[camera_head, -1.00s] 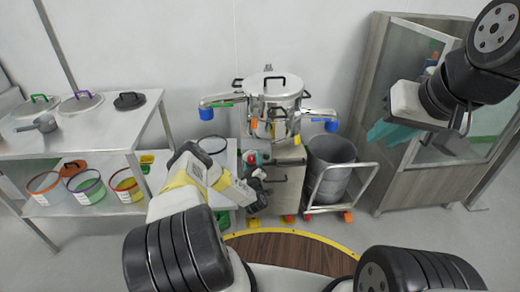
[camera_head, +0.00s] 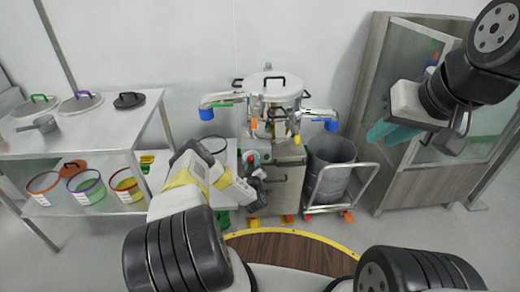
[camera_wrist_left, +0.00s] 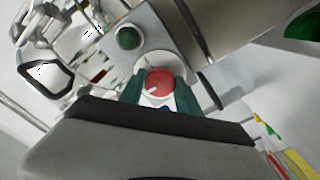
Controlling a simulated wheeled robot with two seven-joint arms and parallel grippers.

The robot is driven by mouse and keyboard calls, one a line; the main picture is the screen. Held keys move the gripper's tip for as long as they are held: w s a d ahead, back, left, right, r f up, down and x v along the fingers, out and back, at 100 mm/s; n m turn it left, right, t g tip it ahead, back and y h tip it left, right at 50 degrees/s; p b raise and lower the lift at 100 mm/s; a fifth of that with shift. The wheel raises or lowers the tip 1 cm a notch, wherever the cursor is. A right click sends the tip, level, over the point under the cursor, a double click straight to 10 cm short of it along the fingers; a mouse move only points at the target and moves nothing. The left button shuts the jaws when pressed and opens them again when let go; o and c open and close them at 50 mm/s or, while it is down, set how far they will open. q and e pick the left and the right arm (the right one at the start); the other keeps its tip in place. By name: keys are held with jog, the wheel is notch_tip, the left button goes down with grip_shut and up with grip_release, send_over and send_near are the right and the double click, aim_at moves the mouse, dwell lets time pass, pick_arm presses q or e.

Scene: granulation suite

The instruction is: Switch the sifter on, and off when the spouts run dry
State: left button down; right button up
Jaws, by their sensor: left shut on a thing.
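The steel sifter (camera_head: 275,95) stands at the back centre, with a handled lid and a spout on each side. The left spout has a blue end (camera_head: 207,113), and so does the right spout (camera_head: 331,125). No material shows falling from them. My left gripper (camera_head: 252,161) is at the control box on the sifter's front. In the left wrist view its teal fingers (camera_wrist_left: 159,98) are shut around a red knob (camera_wrist_left: 159,82) with a white mark. A green button (camera_wrist_left: 128,38) is beside it, untouched. My right gripper (camera_head: 393,131) is raised at the right, away from the sifter; its finger gap is unclear.
A grey bin (camera_head: 328,165) on a wheeled cart stands right of the sifter. A steel table (camera_head: 85,130) at left holds lids and a scoop, with coloured-rim tubs on its lower shelf. A glazed cabinet (camera_head: 365,100) is at right.

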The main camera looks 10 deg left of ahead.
pick_arm(q)
jog(key=m, duration=0.3)
jog(key=shift+m, duration=0.4)
jog(key=m, duration=0.4)
jog(key=shift+r+m, duration=0.1)
jog(key=shift+m, duration=0.2)
jog(key=m, duration=0.4)
jog(key=shift+m, duration=2.4)
jog(key=shift+a, duration=0.1)
jog(key=c, duration=0.9)
grip_release()
jog(key=shift+o, duration=0.2)
jog(key=shift+s, duration=0.1)
